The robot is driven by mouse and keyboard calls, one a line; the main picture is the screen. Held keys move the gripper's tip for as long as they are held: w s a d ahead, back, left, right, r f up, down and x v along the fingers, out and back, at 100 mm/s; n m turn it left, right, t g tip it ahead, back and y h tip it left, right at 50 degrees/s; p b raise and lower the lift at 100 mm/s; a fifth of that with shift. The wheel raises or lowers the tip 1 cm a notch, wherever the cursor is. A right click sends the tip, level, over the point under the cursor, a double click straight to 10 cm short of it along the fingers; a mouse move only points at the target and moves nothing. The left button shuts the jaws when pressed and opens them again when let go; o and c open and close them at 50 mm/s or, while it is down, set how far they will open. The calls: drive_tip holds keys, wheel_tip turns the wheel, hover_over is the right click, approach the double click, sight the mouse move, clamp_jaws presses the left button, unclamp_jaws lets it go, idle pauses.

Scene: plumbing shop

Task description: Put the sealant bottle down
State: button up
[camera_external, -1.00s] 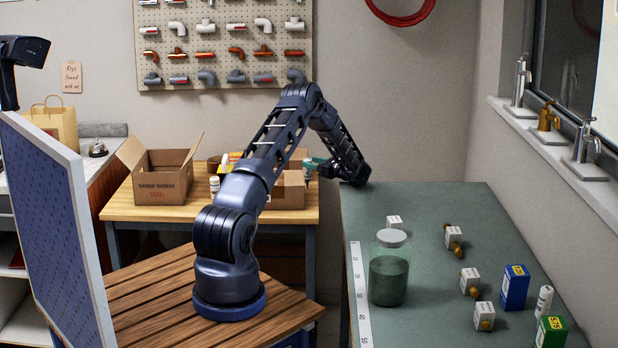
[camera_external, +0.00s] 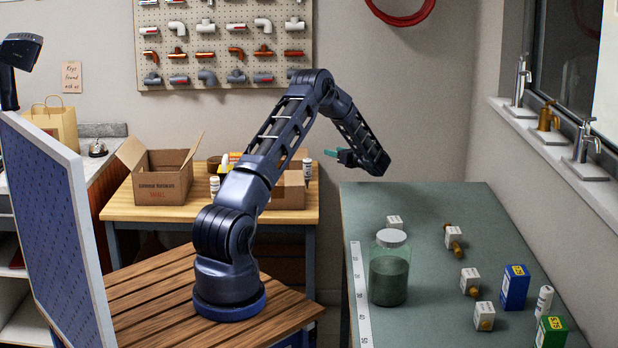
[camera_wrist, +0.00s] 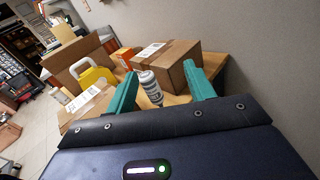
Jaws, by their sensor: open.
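A white bottle with dark print, which looks like the sealant bottle (camera_external: 307,169), stands on the wooden table at the right end of a cardboard box. In the wrist view the bottle (camera_wrist: 150,86) shows between my two teal fingers but beyond them, beside the box. My gripper (camera_external: 332,153) is open and empty, up and to the right of the bottle, apart from it. The open fingers also show in the wrist view (camera_wrist: 163,88).
The wooden table (camera_external: 150,211) also holds an open carton (camera_external: 162,186), the smaller cardboard box (camera_external: 287,192) and another white bottle (camera_external: 214,187). The green bench (camera_external: 420,220) at right carries a large jar (camera_external: 389,275) and several small boxes.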

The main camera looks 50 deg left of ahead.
drive_tip(key=w+d+r+m+t+h, duration=0.25)
drive_tip(key=d+r+m+t, duration=0.4)
drive_tip(key=r, duration=0.45)
drive_tip(key=w+d+r+m+t+h, duration=0.1)
drive_tip(key=d+r+m+t+h, duration=0.2)
drive_tip(key=d+r+m+t, duration=0.45)
drive_tip(key=s+d+r+m+h, duration=0.9)
drive_tip(key=s+d+r+m, duration=0.2)
drive_tip(key=d+r+m, duration=0.4)
drive_tip(key=s+d+m+g+h, duration=0.2)
drive_tip(key=s+d+m, duration=0.2)
drive_tip(key=s+m, duration=0.5)
drive_tip(key=s+d+m+g+h, duration=0.2)
drive_tip(key=s+d+m, duration=0.25)
drive_tip(key=s, duration=0.95)
drive_tip(key=s+f+m+g, duration=0.1)
drive_tip(key=s+f+m, duration=0.1)
drive_tip(key=s, duration=0.6)
drive_tip(key=s+f+m+g, duration=0.2)
drive_tip(key=s+m, duration=0.3)
drive_tip(key=s, duration=0.4)
drive_tip(key=s+f+m+g, duration=0.2)
drive_tip(key=s+f+m, duration=0.1)
drive_tip(key=s, duration=0.6)
drive_tip(key=shift+s+a+f+y, duration=0.25)
drive_tip(key=shift+a+f+y, duration=0.2)
drive_tip(key=shift+f, duration=0.3)
